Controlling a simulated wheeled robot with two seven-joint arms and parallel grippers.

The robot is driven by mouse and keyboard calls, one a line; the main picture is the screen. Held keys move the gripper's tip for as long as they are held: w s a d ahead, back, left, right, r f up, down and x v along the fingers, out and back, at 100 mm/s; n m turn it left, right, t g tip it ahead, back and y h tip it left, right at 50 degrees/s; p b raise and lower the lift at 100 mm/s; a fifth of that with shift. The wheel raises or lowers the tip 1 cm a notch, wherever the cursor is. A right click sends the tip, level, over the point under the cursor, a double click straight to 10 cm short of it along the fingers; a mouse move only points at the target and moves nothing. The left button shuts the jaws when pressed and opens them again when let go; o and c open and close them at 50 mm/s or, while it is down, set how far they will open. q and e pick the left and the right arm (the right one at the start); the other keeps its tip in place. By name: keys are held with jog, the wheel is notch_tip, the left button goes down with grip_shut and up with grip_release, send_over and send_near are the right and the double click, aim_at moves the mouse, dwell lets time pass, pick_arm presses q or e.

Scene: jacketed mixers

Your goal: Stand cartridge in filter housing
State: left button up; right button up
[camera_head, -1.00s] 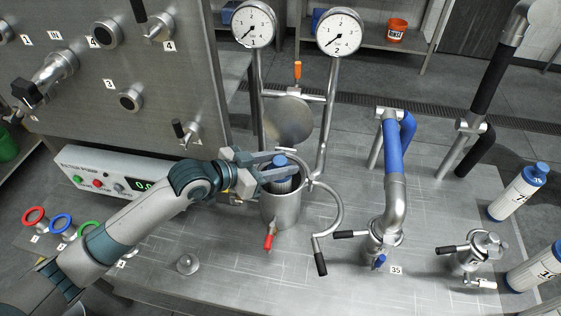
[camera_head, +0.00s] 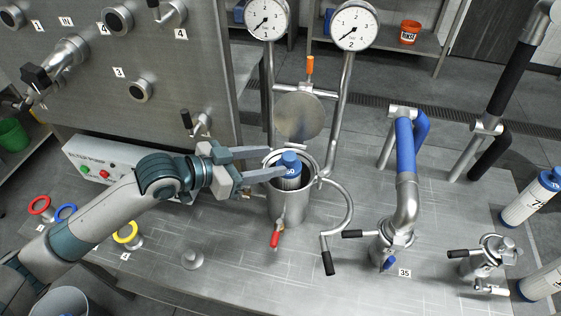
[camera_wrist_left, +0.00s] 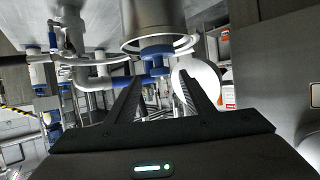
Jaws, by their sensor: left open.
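The cartridge, white and pleated with a blue cap (camera_head: 290,160), stands roughly upright in the steel filter housing (camera_head: 287,207). Its cap and a short part of its body show above the rim; the rest is hidden inside. My left gripper (camera_head: 277,162) is open at the left of the cap, its fingers reaching over the housing's rim and holding nothing. In the left wrist view the blue cap (camera_wrist_left: 157,52) lies beyond the open fingers (camera_wrist_left: 156,82), below the housing (camera_wrist_left: 153,18) in that picture. My right gripper is not in view.
A round steel lid (camera_head: 300,117) stands raised behind the housing, below two gauges. A curved pipe with a black handle (camera_head: 328,262) is close on the right. The front bench is mostly clear.

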pick_arm(q)
jog(key=shift+b+v, duration=0.5)
jog(key=shift+v, duration=1.9)
jog(key=shift+d, duration=0.1)
